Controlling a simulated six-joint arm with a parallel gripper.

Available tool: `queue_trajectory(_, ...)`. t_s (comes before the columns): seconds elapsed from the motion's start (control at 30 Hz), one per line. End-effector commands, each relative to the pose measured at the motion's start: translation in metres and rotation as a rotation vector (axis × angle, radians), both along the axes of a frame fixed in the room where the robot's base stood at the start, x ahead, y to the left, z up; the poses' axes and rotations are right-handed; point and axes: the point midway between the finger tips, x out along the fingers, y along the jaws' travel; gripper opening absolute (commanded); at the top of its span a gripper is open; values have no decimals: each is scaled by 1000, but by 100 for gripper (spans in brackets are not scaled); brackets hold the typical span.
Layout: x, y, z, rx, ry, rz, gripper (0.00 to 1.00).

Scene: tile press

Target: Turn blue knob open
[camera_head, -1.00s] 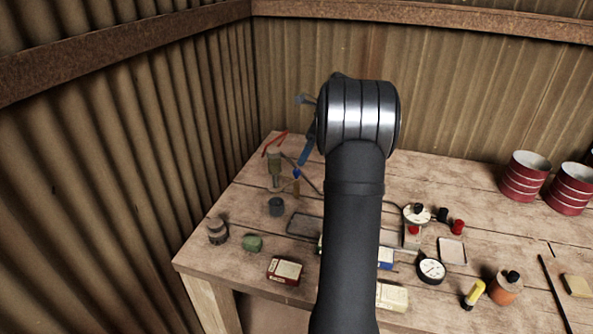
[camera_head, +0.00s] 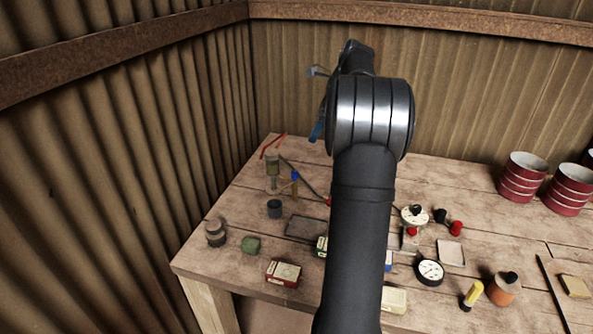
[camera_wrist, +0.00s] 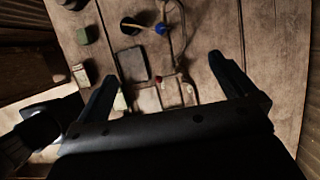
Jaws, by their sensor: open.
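A small blue knob (camera_head: 295,176) sits on top of a slim brownish body on the left half of the workbench (camera_head: 330,165). In the wrist view the blue knob (camera_wrist: 160,29) shows near the top middle, beside a yellowish hose or wire. My gripper (camera_wrist: 163,68) is open and empty, its two dark fingers wide apart. The knob appears between the fingers' lines but beyond their tips, not touched. In the head view my arm hides most of the gripper; a blue part of it shows left of the wrist.
A dark tray (camera_head: 304,228), a dark cup (camera_head: 274,209), a green block (camera_head: 250,245) and a red-white box (camera_head: 283,273) stand nearby. A round gauge (camera_head: 430,271) and red tins (camera_head: 524,177) are to the right. Corrugated walls close the left and back.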

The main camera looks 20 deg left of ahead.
Motion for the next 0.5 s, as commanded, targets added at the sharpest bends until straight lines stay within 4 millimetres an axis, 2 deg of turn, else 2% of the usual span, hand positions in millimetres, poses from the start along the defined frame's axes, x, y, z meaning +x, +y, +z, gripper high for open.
queue_trajectory(0.33, 0, -2, 4, 0, 1, 0, 98)
queue_trajectory(0.43, -1, -3, -1, 11, 11, 6, 78)
queue_trajectory(0.5, -3, -5, -13, 48, 35, 22, 65)
